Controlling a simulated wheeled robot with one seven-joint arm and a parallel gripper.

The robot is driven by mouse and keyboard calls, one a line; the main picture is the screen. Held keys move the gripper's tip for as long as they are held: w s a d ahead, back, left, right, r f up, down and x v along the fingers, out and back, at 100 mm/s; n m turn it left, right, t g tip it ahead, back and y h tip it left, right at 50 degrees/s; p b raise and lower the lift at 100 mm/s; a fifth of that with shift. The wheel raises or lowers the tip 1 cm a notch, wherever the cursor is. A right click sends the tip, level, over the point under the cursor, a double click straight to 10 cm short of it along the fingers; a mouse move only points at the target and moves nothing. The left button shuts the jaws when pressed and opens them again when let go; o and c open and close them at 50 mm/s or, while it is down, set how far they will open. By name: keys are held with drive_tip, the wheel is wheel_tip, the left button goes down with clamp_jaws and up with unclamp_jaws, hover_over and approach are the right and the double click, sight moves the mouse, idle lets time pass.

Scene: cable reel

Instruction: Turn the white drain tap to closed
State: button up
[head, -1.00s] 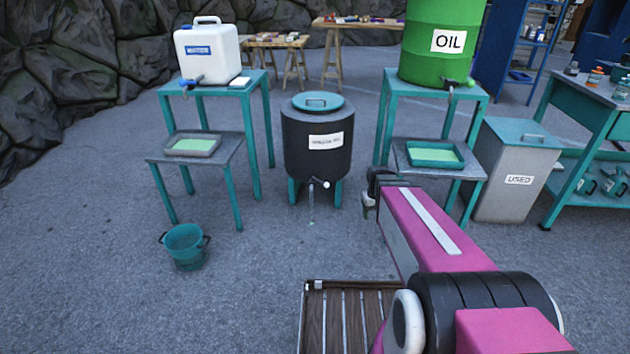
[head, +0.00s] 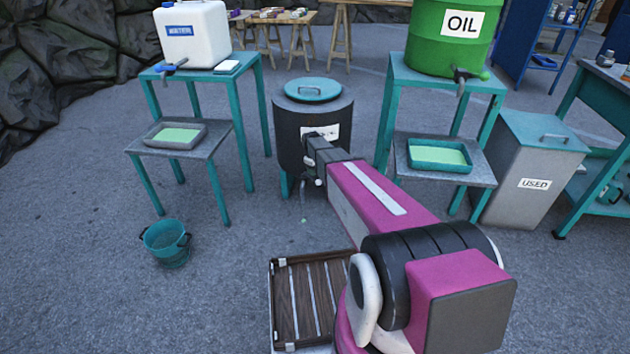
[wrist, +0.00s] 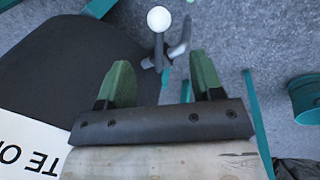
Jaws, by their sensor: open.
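The black drum (head: 290,122) with a teal lid stands on teal legs in the middle of the head view. Its white drain tap (head: 318,182) is low on its front, partly hidden by my gripper (head: 309,176). In the wrist view the tap shows as a white ball knob (wrist: 159,19) on a grey lever, with a grey spout or stream beside it. My gripper's green fingers (wrist: 160,80) are spread and empty. The knob and lever lie just beyond the fingertips, roughly in line with the gap between them; I see no contact.
A teal bucket (head: 165,247) stands on the floor at left. Teal tables with a white canister (head: 205,38) and a green oil drum (head: 452,50) flank the black drum. A slatted wooden platform (head: 305,300) lies in front. A grey used bin (head: 535,165) is at right.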

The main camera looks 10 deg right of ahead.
sight(318, 181)
drive_tip(key=f, duration=0.3)
drive_tip(key=w+d+f, duration=0.1)
drive_tip(key=f, duration=0.5)
drive_tip(key=shift+w+d+f, duration=0.2)
drive_tip(key=shift+f, duration=0.15)
clamp_jaws()
